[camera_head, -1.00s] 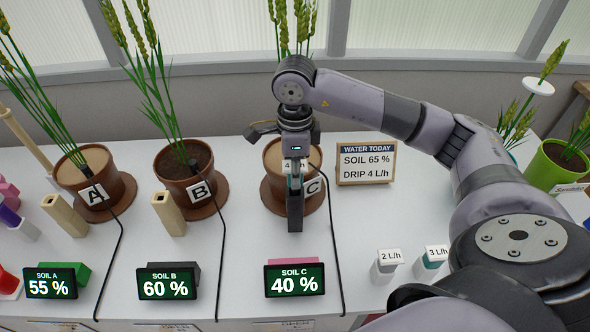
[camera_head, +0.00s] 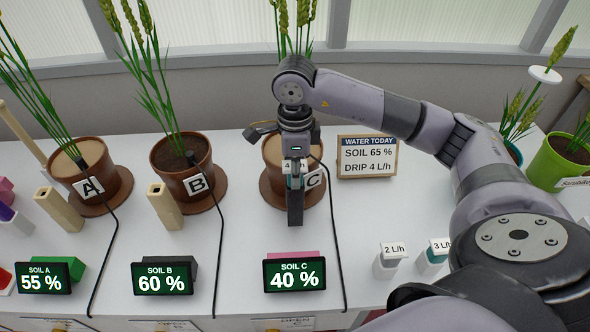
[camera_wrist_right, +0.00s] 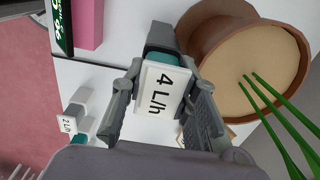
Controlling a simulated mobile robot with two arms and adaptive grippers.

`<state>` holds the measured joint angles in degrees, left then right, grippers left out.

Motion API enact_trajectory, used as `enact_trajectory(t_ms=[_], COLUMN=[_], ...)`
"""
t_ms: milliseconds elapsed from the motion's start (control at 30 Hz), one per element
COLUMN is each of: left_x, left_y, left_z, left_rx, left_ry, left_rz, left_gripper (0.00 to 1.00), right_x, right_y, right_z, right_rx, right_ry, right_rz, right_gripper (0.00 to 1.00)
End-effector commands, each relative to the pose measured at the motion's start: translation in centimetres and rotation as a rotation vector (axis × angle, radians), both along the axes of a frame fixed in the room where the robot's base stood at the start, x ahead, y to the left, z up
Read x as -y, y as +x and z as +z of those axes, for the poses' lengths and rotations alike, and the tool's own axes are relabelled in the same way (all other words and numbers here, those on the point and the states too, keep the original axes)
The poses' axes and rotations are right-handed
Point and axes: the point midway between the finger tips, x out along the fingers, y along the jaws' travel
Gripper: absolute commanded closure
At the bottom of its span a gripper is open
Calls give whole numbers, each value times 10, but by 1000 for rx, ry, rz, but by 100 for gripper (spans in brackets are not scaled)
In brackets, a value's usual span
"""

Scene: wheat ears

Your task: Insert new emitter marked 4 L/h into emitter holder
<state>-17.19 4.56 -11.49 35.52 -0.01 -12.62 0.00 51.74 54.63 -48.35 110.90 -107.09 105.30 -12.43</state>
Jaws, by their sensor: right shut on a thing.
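My right gripper (camera_head: 295,215) is in front of pot C (camera_head: 275,190) and points down. It is shut on the emitter marked 4 L/h (camera_head: 289,167), a small block with a white label and a teal part. In the right wrist view the emitter (camera_wrist_right: 163,88) sits between the two fingers (camera_wrist_right: 160,100), label facing the camera. Wooden posts with a hole in the top, which look like emitter holders, stand by pot A (camera_head: 60,210) and pot B (camera_head: 164,207). No such post shows at pot C; the gripper covers part of that area. My left gripper is out of view.
The soil C display (camera_head: 294,275) reads 40 % and stands in front of the gripper. A black tube runs down right of pot C. Emitters marked 2 L/h (camera_head: 390,262) and 3 L/h (camera_head: 433,258) stand right. A sign (camera_head: 367,157) reads DRIP 4 L/h.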

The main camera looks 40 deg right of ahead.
Motion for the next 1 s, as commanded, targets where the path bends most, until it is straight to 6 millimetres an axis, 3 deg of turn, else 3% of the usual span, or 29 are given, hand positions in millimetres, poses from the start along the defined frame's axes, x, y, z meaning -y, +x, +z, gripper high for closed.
enact_trajectory(t_ms=[200, 233, 567, 867, 1000], left_x=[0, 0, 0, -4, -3], left_y=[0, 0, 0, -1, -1], left_z=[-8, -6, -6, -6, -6], left_rx=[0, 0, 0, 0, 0], left_ry=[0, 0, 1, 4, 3], left_rz=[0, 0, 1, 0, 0], left_gripper=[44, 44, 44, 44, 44], right_x=[0, 0, 0, 0, 0], right_y=[0, 0, 0, 0, 1], right_z=[-8, -7, -6, -6, 5], right_rx=[1, 1, 0, 0, 4], right_ry=[-1, 0, 0, 0, 1], right_rz=[0, 0, 0, 0, 0], right_gripper=[100, 71, 49, 49, 49])
